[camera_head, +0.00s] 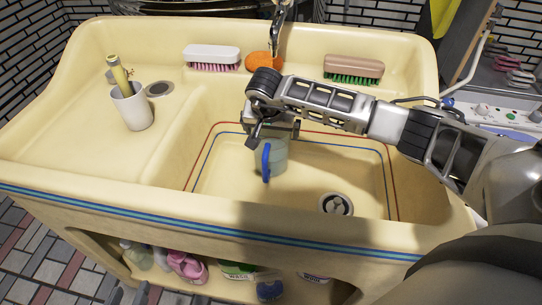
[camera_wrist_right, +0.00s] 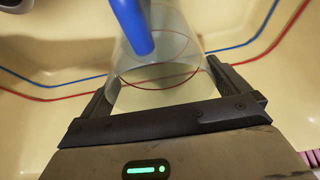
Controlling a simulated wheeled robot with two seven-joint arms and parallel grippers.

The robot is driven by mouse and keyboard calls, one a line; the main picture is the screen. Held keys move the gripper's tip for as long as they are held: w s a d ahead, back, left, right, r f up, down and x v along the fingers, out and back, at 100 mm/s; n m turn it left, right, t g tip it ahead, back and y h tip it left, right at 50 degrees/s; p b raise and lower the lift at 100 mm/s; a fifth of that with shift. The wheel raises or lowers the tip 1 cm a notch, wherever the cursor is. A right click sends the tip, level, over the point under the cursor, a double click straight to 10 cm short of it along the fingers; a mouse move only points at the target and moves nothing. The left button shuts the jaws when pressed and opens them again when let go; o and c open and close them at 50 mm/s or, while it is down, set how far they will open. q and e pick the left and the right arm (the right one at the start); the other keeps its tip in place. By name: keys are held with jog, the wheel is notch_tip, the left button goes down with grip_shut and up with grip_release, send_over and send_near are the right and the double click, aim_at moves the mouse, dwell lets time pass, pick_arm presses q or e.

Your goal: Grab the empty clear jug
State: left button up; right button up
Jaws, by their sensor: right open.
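The clear jug (camera_head: 278,160) with a blue handle (camera_head: 266,162) stands in the sink basin. It looks empty, with the basin's lines showing through it. In the right wrist view the clear jug (camera_wrist_right: 165,65) reaches between the two fingers, its blue handle at the top. My right gripper (camera_head: 272,128) is over the back of the jug, its fingers apart on either side of it (camera_wrist_right: 170,88). Contact with the jug cannot be told. A small dark part at the bottom left edge (camera_head: 128,294) looks like my left gripper, mostly cut off.
The yellow sink (camera_head: 190,225) has a drain (camera_head: 336,205) right of the jug. On its ledges are a white cup (camera_head: 132,107) with a brush, a pink-bristled brush (camera_head: 211,57), an orange sponge (camera_head: 262,61) and a green-bristled brush (camera_head: 353,69). Bottles sit on the shelf below.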

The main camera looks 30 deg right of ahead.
jog(key=shift+f, duration=0.2)
jog(key=c, duration=1.5)
jog(key=shift+o, duration=0.2)
jog(key=shift+w+r, duration=0.1)
jog(key=shift+r, duration=0.15)
